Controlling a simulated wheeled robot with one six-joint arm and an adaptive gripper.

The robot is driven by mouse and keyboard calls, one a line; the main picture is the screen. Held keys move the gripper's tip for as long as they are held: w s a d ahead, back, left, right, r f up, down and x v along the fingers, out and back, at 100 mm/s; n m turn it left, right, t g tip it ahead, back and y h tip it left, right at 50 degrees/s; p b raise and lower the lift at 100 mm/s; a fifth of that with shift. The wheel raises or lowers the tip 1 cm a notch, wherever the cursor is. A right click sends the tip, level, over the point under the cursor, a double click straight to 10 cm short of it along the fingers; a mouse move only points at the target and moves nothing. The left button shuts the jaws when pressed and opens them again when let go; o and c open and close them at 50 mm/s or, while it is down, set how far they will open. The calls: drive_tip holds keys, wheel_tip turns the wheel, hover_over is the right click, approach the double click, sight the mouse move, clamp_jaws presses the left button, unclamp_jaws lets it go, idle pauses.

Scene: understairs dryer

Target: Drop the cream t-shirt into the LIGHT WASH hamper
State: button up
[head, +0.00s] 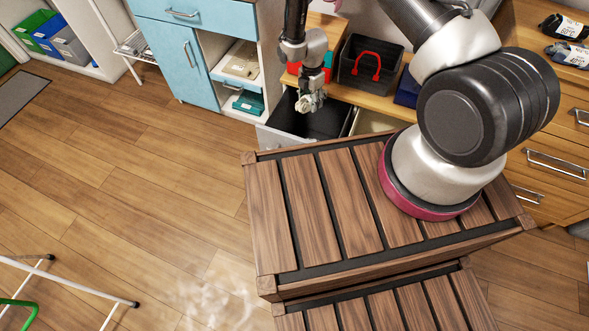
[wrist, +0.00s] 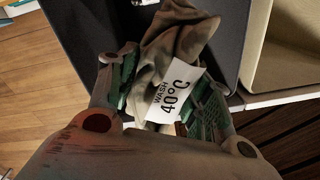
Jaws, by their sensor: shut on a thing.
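My gripper (head: 313,92) hangs over an open dark-lined bin (head: 325,123) set into the low wooden unit. It is shut on a crumpled t-shirt (head: 306,104), pale in the head view. In the wrist view the t-shirt (wrist: 182,42) looks tan in shade and hangs between the two fingers of my gripper (wrist: 166,95). A white tag on it reads WASH 40°C. A cream-lined bin (head: 375,122) stands just right of the dark one and shows in the wrist view (wrist: 285,55). No hamper label is readable.
A black basket with red handles (head: 365,65) stands on the wooden top behind the bins. A blue cabinet (head: 178,55) is at the left. Rolled dark bundles (head: 570,53) lie at the far right. A white rack (head: 75,280) stands at lower left; the floor between is mostly clear.

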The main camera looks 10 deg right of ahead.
drive_tip(key=shift+f, duration=2.95)
drive_tip(key=o, duration=1.2)
drive_tip(key=shift+c, duration=0.2)
drive_tip(key=r, duration=1.2)
drive_tip(key=shift+w+a, duration=0.1)
drive_tip(key=shift+w, duration=0.1)
